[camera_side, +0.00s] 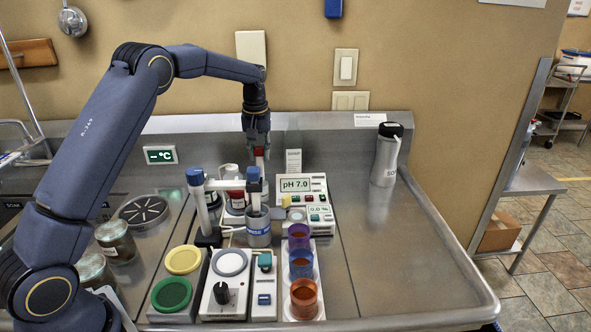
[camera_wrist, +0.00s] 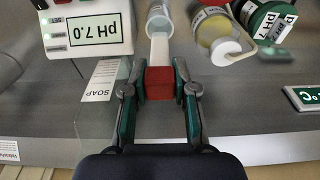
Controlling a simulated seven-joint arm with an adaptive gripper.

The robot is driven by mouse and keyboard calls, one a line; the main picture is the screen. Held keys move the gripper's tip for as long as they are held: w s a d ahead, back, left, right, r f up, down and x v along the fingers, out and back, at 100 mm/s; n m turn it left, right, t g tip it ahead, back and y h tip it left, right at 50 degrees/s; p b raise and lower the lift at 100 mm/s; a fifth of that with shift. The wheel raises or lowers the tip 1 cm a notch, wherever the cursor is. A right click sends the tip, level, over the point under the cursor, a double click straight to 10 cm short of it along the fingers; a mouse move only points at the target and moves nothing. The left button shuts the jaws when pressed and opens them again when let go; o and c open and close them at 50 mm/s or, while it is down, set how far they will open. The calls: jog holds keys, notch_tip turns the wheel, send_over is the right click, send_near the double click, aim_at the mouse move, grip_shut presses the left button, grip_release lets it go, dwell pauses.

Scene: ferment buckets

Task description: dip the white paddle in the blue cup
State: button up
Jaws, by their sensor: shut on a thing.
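My gripper (camera_side: 258,146) is shut on the red handle (camera_wrist: 159,83) of the white paddle (camera_wrist: 159,50), at the back of the counter. The handle also shows just under my fingers in the side view (camera_side: 259,152). The paddle points away from my fingers in the wrist view; its far end meets the outline of a pale round vessel (camera_wrist: 160,17), and I cannot tell whether it is inside. In the side view most of the paddle is hidden behind the stand. The blue cup (camera_side: 301,264) stands between the purple cup (camera_side: 299,236) and the orange cup (camera_side: 304,298) in a white rack.
A blue-capped stand (camera_side: 195,177) and a grey beaker (camera_side: 258,230) are in front of my gripper. A pH meter (camera_side: 295,184) is to the right. The right counter is clear except a flask (camera_side: 387,155).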

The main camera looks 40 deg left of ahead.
jog(key=s+d+r+m, duration=0.1)
jog(key=d+r, duration=0.2)
jog(key=d, duration=0.4)
jog(key=s+d+r+m, duration=0.1)
jog(key=s+d+r, duration=0.1)
jog(key=d, duration=0.4)
jog(key=s+d+m, duration=0.4)
jog(key=s+d, duration=0.7)
jog(key=d, duration=0.4)
jog(key=shift+h, duration=0.3)
jog(key=shift+a+f, duration=0.1)
jog(key=shift+f, duration=4.9)
notch_tip(320, 180, up, 8)
